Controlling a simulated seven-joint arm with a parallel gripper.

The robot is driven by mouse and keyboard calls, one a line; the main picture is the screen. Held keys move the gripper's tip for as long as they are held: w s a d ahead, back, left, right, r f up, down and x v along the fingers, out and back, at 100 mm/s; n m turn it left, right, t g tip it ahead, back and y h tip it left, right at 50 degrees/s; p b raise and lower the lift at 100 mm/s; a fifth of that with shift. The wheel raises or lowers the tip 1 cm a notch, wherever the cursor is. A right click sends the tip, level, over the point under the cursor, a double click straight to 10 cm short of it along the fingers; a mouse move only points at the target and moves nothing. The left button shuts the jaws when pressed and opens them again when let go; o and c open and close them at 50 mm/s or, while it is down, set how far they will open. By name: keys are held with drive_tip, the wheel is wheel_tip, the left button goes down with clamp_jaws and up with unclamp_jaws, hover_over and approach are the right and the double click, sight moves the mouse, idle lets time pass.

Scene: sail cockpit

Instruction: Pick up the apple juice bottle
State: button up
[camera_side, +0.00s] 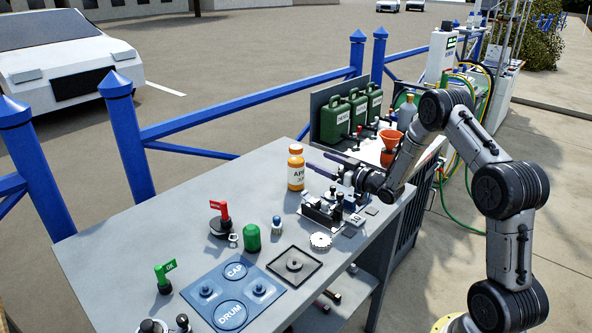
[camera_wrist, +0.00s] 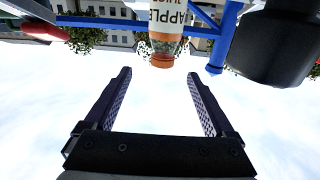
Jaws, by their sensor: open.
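The apple juice bottle (camera_side: 296,172), orange with a white label, stands upright on the grey table near its back edge in the side view. My gripper (camera_side: 316,160) is just right of the bottle, held roughly level, with its fingers pointing toward it. In the wrist view, the bottle (camera_wrist: 165,32) appears upside down at the top, past the open fingertips of my gripper (camera_wrist: 160,72). Nothing is between the fingers. A gap shows between fingertips and bottle in the wrist view; its size is hard to judge.
A metal fixture (camera_side: 325,212) stands below my gripper. A green cylinder (camera_side: 252,238), a red-handled valve (camera_side: 221,215) and a blue CAP/DRUM mat (camera_side: 268,290) lie nearer the front. Green jerrycans (camera_side: 335,120) stand behind. The table left of the bottle is clear.

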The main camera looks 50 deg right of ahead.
sight(301, 152)
drive_tip(key=w, duration=0.5)
drive_tip(key=shift+w+a+r, duration=0.15)
drive_tip(key=shift+w, duration=2.55)
clamp_jaws()
drive_tip(key=shift+r, duration=0.1)
